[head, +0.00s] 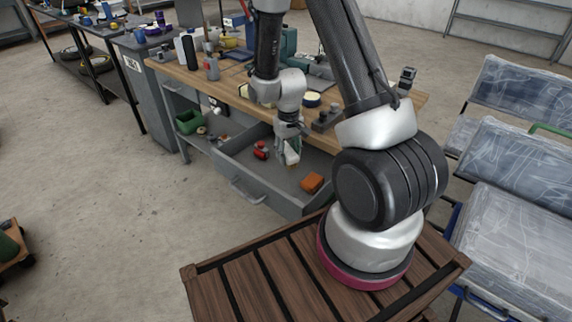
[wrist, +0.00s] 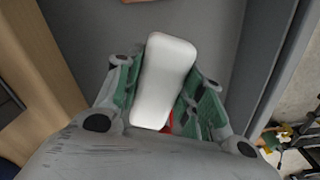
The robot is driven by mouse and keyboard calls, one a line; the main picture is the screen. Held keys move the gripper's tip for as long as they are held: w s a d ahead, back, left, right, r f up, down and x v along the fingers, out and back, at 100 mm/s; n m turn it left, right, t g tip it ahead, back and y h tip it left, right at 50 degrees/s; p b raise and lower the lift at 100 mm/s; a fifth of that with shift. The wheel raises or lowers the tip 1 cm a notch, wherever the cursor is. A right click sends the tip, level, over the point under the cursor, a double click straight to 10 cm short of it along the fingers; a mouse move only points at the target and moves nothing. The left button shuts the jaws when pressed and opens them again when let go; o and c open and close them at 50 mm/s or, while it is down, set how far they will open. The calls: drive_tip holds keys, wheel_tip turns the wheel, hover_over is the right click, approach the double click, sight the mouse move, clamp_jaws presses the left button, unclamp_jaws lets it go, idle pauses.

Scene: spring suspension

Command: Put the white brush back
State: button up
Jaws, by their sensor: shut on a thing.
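The white brush (wrist: 165,75) sits between the green-padded fingers of my gripper (wrist: 162,88) in the wrist view. My gripper is shut on it. Only its smooth white block shows clearly there; any bristles are hidden. In the head view my gripper (head: 288,152) points down over the open grey drawer (head: 238,174) of the workbench, with a pale end of the brush (head: 292,158) showing at the fingertips. I cannot tell the exact height of the brush above the drawer floor.
A red object (head: 261,150) and an orange block (head: 312,182) lie in the drawer, with bare floor between them. The wooden benchtop (head: 205,84) above is crowded with tools and bottles. A green bin (head: 189,122) stands on a shelf left of the drawer.

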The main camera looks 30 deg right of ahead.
wheel_tip(320, 180, down, 5)
drive_tip(key=shift+f, duration=0.15)
drive_tip(key=o, duration=1)
wheel_tip(320, 180, up, 15)
drive_tip(key=shift+s+f, duration=0.1)
drive_tip(key=shift+s, duration=0.05)
wheel_tip(320, 180, up, 12)
drive_tip(key=r+t, duration=0.1)
drive_tip(key=t, duration=0.1)
hover_over(289, 151)
drive_tip(key=s, duration=0.4)
drive_tip(key=s+r, duration=0.4)
drive_tip(key=s, duration=0.1)
drive_tip(key=s+r+t, duration=0.1)
drive_tip(key=s+r, duration=0.3)
drive_tip(key=s, duration=0.2)
drive_tip(key=s+r+t, duration=0.1)
drive_tip(key=s+r, duration=0.3)
drive_tip(key=s, duration=0.2)
drive_tip(key=shift+s+d+r, duration=0.1)
drive_tip(key=shift+d+r, duration=0.15)
drive_tip(key=shift+d, duration=0.15)
